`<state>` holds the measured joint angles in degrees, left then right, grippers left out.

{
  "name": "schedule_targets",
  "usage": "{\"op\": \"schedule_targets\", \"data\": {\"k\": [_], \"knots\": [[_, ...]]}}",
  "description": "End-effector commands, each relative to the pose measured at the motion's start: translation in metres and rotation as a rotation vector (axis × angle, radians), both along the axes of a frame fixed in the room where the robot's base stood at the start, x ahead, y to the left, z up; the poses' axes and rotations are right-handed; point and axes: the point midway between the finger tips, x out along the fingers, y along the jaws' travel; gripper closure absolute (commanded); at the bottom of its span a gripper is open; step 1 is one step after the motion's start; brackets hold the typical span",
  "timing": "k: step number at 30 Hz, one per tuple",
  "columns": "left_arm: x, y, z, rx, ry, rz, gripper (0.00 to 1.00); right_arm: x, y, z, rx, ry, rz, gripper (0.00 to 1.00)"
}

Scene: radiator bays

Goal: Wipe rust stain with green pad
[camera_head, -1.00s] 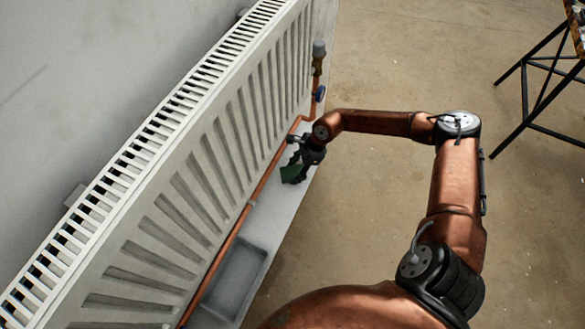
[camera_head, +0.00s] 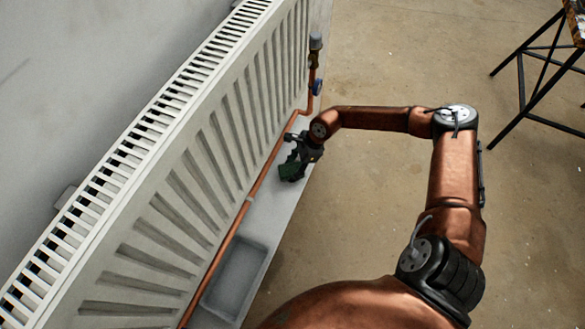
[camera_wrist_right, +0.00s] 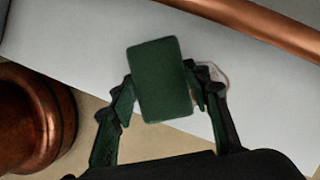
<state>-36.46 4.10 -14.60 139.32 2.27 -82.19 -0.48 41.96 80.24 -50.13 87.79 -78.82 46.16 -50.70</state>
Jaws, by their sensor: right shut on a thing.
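My right gripper (camera_head: 299,161) is shut on the green pad (camera_head: 289,172), low beside the radiator and over the pale ledge. In the right wrist view the pad (camera_wrist_right: 160,78) is a dark green rounded rectangle between the two fingers. Part of a faint reddish ring (camera_wrist_right: 217,74), which looks like the edge of the rust stain, shows on the pale surface beside the right finger. The rest of it is hidden by the finger. I cannot tell whether the pad touches the surface. My left gripper is not in view.
A white radiator (camera_head: 180,190) stands along the wall at left. A copper pipe (camera_head: 240,215) with a valve (camera_head: 316,45) runs along its lower side. A grey tray (camera_head: 236,275) sits on the ledge nearer me. A black-legged stand (camera_head: 540,90) is at upper right. Open floor lies between.

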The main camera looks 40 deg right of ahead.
Motion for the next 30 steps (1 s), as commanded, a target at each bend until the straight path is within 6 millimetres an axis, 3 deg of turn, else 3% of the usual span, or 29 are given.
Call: {"op": "schedule_targets", "data": {"k": [30], "knots": [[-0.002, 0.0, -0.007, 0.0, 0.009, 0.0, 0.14, 0.0, 0.0, -0.017, 0.0, 0.0, 0.0, 0.76]]}}
